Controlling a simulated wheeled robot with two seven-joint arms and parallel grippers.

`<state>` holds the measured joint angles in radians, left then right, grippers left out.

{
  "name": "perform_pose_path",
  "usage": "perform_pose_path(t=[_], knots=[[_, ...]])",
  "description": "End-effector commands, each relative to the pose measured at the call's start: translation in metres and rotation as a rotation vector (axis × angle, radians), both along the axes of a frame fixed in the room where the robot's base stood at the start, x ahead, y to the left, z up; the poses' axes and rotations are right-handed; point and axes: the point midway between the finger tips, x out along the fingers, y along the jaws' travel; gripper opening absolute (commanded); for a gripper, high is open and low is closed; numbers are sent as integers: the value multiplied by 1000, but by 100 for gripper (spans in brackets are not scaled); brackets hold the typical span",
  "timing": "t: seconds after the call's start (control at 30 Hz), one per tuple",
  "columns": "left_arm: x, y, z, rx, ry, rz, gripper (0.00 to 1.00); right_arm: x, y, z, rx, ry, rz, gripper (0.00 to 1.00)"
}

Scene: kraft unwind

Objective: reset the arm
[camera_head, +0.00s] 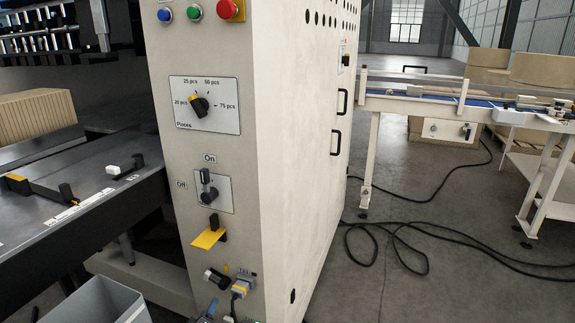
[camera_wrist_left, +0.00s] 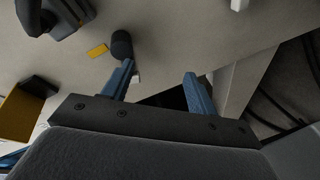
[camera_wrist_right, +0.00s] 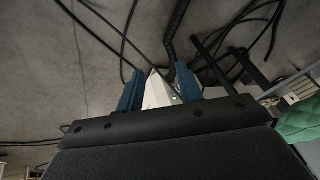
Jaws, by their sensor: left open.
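My left gripper (camera_wrist_left: 160,88) is open in the left wrist view, its blue fingers apart with nothing between them. A dark round knob (camera_wrist_left: 121,44) on the pale cabinet shows just beyond its left finger. In the head view only a small part of this gripper (camera_head: 212,312) shows at the bottom edge, below the cabinet's grey and yellow connector (camera_head: 241,287). My right gripper (camera_wrist_right: 159,90) shows in the right wrist view only. Its blue fingers stand apart; a white shape (camera_wrist_right: 157,92) is seen between them, apparently farther off, with no clear contact.
A grey bin (camera_head: 100,300) stands at lower left. Black cables (camera_head: 420,232) lie on the floor at right. A conveyor (camera_head: 470,100) stands behind.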

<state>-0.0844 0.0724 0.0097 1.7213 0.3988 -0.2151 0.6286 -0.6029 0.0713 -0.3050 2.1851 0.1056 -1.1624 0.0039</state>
Motion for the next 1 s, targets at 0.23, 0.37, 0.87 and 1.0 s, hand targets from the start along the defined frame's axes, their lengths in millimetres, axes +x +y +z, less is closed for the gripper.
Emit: perform_pose_path(t=[0.23, 0.37, 0.87, 1.0], knots=[[-18, -25, -5, 291, 240, -174, 58, -13, -9, 9, -40, 79, 19, 36], [-36, -41, 6, 445, 348, -281, 58, -18, -17, 18, -63, 116, 23, 36], [-219, -90, 65, 857, 759, -679, 58, -31, -54, 96, -139, 207, 6, 36], [-272, -100, 83, 873, 824, -726, 58, -31, -62, 120, -149, 205, -6, 36]])
